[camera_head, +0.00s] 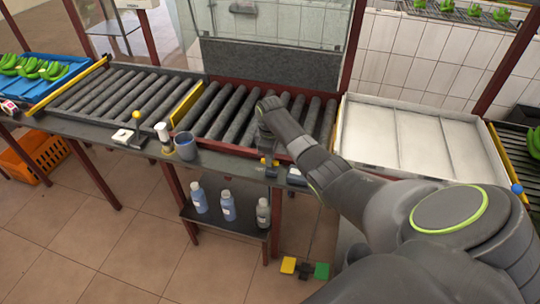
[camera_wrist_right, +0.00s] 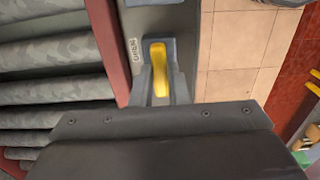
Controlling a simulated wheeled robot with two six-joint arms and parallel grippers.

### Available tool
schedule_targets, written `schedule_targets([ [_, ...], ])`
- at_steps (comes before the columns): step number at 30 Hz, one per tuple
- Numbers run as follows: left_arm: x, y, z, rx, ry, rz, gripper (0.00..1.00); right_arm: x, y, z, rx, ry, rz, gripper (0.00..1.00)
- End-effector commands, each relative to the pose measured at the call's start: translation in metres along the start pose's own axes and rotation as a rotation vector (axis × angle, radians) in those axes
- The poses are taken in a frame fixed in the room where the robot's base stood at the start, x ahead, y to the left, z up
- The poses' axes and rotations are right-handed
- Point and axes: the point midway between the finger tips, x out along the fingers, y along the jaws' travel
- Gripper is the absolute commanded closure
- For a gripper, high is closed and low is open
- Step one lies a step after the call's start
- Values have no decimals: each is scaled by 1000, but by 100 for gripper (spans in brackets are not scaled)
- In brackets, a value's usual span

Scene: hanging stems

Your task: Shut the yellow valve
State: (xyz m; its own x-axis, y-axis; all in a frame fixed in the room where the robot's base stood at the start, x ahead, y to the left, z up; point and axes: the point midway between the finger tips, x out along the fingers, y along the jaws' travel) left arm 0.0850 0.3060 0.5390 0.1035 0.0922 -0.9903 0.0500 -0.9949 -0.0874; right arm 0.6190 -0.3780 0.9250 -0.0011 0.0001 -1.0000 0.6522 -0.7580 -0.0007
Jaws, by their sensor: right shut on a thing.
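The yellow valve (camera_wrist_right: 158,68) shows as a yellow lever handle on a grey mount in the right wrist view. A small white label with lettering (camera_wrist_right: 133,48) sits beside it. The gripper hides part of the handle and mount. My left gripper is not in view.
The roller conveyor (camera_head: 215,113) lies behind the valve. A blue-grey cup (camera_head: 185,146) and a white bottle (camera_head: 163,133) stand left on the bench ledge. Several bottles stand on the lower shelf (camera_head: 247,226). Yellow and green pedals (camera_head: 321,270) are on the floor. A white tray (camera_head: 410,135) is right.

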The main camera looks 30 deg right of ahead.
Motion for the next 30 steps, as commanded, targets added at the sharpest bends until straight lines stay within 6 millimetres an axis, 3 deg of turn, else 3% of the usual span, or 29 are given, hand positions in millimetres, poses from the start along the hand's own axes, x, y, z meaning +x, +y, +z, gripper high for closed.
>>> schedule_targets([
  [13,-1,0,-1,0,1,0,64,-1,0,-1,-14,3,2,100],
  [14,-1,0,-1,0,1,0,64,-1,0,-1,-14,3,2,83],
  [18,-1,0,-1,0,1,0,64,-1,0,-1,-13,3,2,65],
  [30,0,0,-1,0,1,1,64,-6,1,-1,-12,2,3,64],
])
